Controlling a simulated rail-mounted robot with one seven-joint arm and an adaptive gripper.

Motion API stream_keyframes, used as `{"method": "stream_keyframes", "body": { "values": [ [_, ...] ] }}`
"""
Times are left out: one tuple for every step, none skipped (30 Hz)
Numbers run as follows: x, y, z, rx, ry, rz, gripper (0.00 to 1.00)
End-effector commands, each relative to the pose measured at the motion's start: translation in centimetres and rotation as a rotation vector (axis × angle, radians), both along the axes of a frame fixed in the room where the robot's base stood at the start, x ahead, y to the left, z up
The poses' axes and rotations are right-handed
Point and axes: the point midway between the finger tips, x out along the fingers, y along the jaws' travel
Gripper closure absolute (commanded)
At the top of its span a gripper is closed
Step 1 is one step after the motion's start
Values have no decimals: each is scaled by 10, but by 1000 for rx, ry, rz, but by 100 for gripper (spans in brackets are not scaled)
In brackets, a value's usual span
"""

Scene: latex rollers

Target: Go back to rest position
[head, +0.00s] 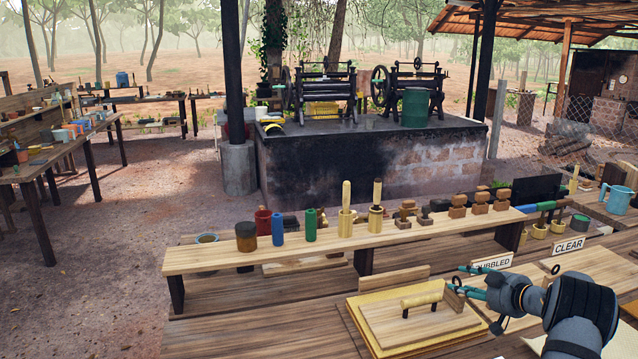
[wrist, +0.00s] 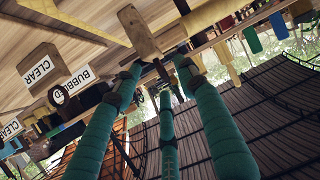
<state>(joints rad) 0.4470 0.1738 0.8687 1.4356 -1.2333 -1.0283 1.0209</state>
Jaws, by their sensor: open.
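My gripper (head: 466,281) is at the lower right of the head view, with its teal fingers pointing left. The fingers are apart and I see nothing held between them. They are over the right side of a wooden board with a pale bar handle (head: 422,300), which lies on yellow sheets (head: 372,338). In the wrist view my gripper (wrist: 158,72) shows three spread teal fingers. A wooden piece (wrist: 138,32) appears past the fingertips; I cannot tell whether they touch it. The wrist picture is turned upside down.
A raised wooden shelf (head: 335,243) with jars, cylinders and wooden-handled tools runs behind the gripper. Roller machines (head: 325,92) are on a brick platform farther back.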

Motion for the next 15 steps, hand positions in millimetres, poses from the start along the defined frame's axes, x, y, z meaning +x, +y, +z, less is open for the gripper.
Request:
{"method": "stream_keyframes", "body": {
  "values": [
    [0, 0, 5, -1, 0, 1, 59],
    [0, 0, 7, 0, 1, 1, 59],
    [0, 1, 10, 0, 2, 2, 59],
    [-1, 1, 11, 0, 3, 2, 59],
    [-1, 1, 12, 0, 3, 2, 59],
    [-1, 1, 14, 1, 3, 2, 59],
    [-1, 1, 14, 1, 3, 2, 59],
    [-1, 1, 15, 2, 3, 2, 59],
    [-1, 1, 15, 2, 3, 2, 59],
    [-1, 1, 15, 2, 3, 2, 59],
    [-1, 1, 15, 2, 3, 2, 59],
    [-1, 1, 15, 2, 3, 2, 59],
    [-1, 1, 15, 2, 3, 2, 59],
    [-1, 1, 15, 2, 3, 2, 59],
    [-1, 1, 15, 2, 3, 2, 59]
  ]
}}
